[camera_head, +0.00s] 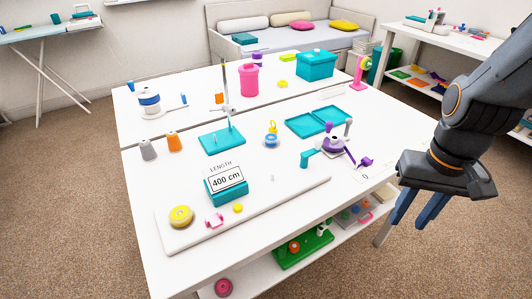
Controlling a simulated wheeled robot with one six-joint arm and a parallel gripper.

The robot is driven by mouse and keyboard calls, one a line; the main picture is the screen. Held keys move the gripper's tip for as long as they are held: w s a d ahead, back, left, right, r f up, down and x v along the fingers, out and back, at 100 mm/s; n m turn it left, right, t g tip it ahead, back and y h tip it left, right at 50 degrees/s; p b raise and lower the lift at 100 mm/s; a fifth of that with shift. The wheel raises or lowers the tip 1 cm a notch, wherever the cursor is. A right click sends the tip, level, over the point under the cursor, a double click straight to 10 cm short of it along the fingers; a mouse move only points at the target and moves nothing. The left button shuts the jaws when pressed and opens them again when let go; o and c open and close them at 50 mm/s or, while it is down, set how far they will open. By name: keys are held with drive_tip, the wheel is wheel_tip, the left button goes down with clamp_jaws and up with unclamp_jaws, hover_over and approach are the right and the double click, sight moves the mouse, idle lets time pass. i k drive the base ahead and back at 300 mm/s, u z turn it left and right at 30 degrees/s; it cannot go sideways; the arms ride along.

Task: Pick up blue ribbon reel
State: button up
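A blue-banded reel (149,101) sits on a white stand at the back left of the white table. A smaller blue reel (271,141), with a yellow ring-shaped piece above it, stands near the middle of the table. I cannot tell for sure which of them is the ribbon reel. My gripper (408,226) hangs at the right, off the table's right edge, far from both reels. Its two blue fingers point down and stand apart, with nothing seen between them.
The table (130,138) also holds a teal box labelled 400 cm (226,189), a purple-topped device (335,145), a teal tray (306,124), a pink canister (249,80) and a teal post stand (221,139). A shelf lies below. Carpet is clear at the right.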

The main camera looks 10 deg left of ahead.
sight(270, 141)
drive_tip(key=u, duration=0.9)
drive_tip(key=i, duration=0.3)
drive_tip(key=u, duration=0.2)
drive_tip(key=k, duration=0.4)
drive_tip(key=z, duration=0.95)
drive_tip(key=i, duration=0.95)
